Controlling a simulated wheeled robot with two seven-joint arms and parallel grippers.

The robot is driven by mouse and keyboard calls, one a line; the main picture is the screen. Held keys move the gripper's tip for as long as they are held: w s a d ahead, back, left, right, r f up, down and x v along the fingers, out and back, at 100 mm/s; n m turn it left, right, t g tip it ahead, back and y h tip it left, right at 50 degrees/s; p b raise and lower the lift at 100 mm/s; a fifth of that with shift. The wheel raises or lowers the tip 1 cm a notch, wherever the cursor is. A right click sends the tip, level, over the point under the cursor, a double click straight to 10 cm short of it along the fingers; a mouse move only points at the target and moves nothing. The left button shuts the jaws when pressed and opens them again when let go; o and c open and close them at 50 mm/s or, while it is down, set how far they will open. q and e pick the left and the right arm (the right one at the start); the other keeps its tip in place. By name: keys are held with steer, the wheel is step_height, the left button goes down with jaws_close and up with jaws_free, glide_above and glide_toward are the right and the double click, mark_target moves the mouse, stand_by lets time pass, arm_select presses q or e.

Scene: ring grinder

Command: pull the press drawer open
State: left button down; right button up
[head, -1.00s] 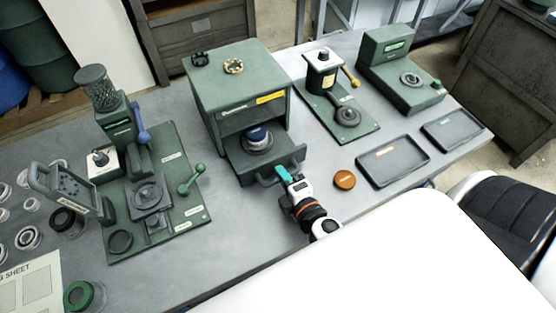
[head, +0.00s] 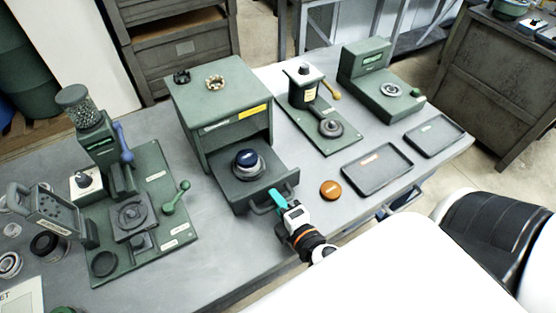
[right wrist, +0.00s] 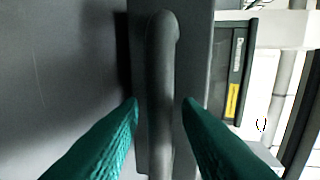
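The press is a green box-shaped cabinet (head: 205,100) in the head view. Its drawer (head: 235,195) is pulled out toward me, and a blue-topped round part (head: 247,160) sits in it. The drawer's dark bar handle (right wrist: 161,90) runs upright through the middle of the right wrist view. My right gripper (head: 277,197) is at the handle, with teal fingers. In the right wrist view the fingers (right wrist: 161,102) are on either side of the bar, with a narrow gap on each side, so they look open around it. My left gripper is not in view.
An orange-brown disc (head: 330,190) and two dark trays (head: 377,181) (head: 433,136) lie right of the drawer. A green station with a lever (head: 140,215) stands at the left. The table's front edge is close to my right gripper.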

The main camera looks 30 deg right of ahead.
steer(key=shift+s+b, duration=0.35)
steer(key=shift+s, duration=0.2)
steer(key=b+v, duration=0.5)
steer(key=v, duration=0.4)
steer(key=shift+f+b, duration=0.15)
steer(key=shift+b, duration=0.25)
steer(key=shift+s+a+r+b, duration=0.1)
steer(key=shift+s+r+b, duration=0.15)
steer(key=shift+s, duration=0.25)
steer(key=shift+s+r+b, duration=0.15)
steer(key=shift+s+r, duration=0.05)
steer(key=shift+s, duration=0.25)
